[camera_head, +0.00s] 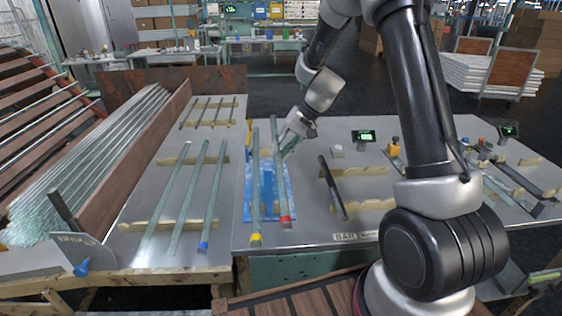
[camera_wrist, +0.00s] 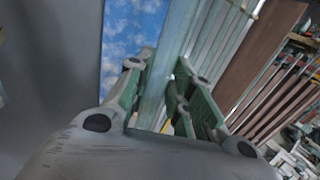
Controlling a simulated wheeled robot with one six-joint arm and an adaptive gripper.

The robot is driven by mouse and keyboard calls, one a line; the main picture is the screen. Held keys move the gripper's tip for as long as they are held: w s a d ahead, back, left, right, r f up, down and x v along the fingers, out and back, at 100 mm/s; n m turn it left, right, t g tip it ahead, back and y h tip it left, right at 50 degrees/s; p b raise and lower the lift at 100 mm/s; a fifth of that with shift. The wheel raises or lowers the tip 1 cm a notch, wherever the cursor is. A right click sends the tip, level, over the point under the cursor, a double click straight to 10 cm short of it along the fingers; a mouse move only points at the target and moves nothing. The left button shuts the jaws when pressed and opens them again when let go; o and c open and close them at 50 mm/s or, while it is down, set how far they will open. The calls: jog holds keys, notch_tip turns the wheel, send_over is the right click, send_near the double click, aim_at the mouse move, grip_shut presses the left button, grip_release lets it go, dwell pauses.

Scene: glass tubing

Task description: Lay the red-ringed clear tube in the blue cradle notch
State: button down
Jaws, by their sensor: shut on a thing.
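The red-ringed clear tube (camera_head: 281,185) runs lengthwise above the blue area, its red ring at the near end. My gripper (camera_head: 285,148) is shut on this tube toward its far half. In the wrist view, the fingers of my gripper (camera_wrist: 161,68) sit on both sides of the clear tube (camera_wrist: 153,103); no red ring shows there. The blue cradle (camera_head: 267,188) stands between the red-ringed tube and a yellow-ringed tube (camera_head: 256,190). The tubes partly hide it, and I cannot make out its notch or whether the held tube touches it.
A marbled blue mat (camera_head: 286,200) lies under the cradle; it also shows in the wrist view (camera_wrist: 128,35). Several tubes, one blue-ringed (camera_head: 211,200), rest on wooden supports at left. A dark bar (camera_head: 332,187) lies close at right. Bare metal tabletop shows at the front.

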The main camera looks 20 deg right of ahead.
jog(key=shift+f, duration=2.15)
jog(key=shift+f, duration=0.2)
jog(key=shift+f, duration=0.25)
jog(key=c, duration=1.3)
grip_release()
jog(key=shift+o, duration=0.2)
